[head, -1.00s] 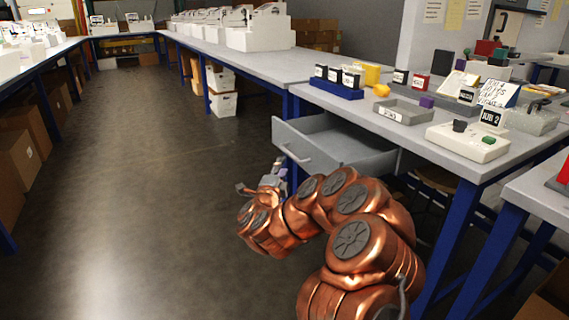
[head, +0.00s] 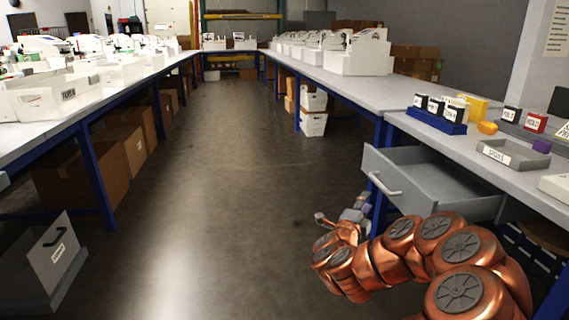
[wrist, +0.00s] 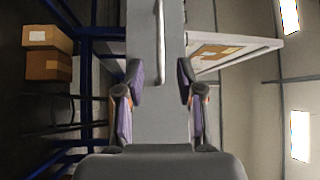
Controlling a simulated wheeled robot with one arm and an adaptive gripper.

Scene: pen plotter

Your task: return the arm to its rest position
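My copper-coloured arm (head: 400,250) is bent low beside the right-hand workbench. My gripper (head: 362,205) shows small in the head view, near the front of an open grey drawer (head: 425,185). In the wrist view my gripper (wrist: 158,92) has its two purple-padded fingers wide apart with nothing between them. The grey drawer front (wrist: 160,40) with its bar handle shows beyond the fingers. I cannot tell the exact distance to it.
The right workbench (head: 468,140) carries a blue rack (head: 437,118) and a grey tray (head: 515,155). A left bench (head: 45,128) has white bins on it and cardboard boxes (head: 90,170) beneath. The aisle floor (head: 225,180) between the benches is clear.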

